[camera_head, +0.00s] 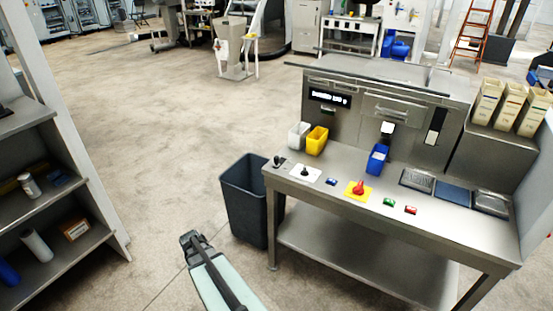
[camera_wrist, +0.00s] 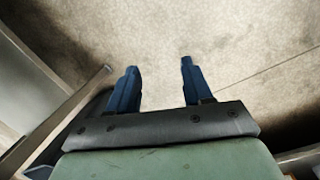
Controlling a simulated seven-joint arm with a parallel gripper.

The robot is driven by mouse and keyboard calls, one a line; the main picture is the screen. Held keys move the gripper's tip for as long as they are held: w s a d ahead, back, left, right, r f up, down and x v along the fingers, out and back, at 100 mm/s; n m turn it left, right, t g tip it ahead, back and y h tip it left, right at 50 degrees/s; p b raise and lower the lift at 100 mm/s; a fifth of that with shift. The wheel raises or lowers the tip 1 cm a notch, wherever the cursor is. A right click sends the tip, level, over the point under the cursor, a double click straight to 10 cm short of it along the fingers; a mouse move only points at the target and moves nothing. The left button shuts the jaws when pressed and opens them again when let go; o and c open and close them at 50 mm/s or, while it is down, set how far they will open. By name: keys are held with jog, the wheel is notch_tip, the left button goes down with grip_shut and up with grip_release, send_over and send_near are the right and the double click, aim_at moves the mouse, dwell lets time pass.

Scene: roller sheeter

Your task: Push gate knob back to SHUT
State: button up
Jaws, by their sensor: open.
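In the head view, a steel workbench (camera_head: 330,192) carries the control panel. At its left end a black knob (camera_head: 277,161) stands near the corner, and another black knob (camera_head: 305,173) stands on a white plate. I cannot tell which of these is the gate knob; no SHUT marking is readable. My gripper (camera_wrist: 156,75) shows in the wrist view with two blue fingers apart and nothing between them, above bare floor. It touches no knob there. In the head view my arm is left of the bench, and the fingers cannot be made out.
A red knob on a yellow plate (camera_head: 356,189), green button (camera_head: 389,202) and red button (camera_head: 411,210) are along the bench front. White, yellow (camera_head: 317,141) and blue bins (camera_head: 377,160) stand behind. A dark waste bin (camera_head: 245,198) is left of the bench; shelves (camera_head: 60,205) stand farther left.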

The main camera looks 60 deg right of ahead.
jog(key=w+d+r+h, duration=0.1)
jog(key=w+d+r, duration=0.25)
jog(key=d, duration=0.35)
jog(key=w+d+r+h, duration=0.1)
jog(key=w+d+r, duration=0.2)
jog(key=d+r, duration=0.35)
jog(key=n+g+h, duration=0.7)
jog(key=n+g, duration=0.1)
jog(key=n, duration=0.6)
send_near(275, 157)
jog(key=x, duration=1)
jog(key=shift+s+d+f, duration=0.15)
jog(key=shift+s, duration=0.1)
grip_shut()
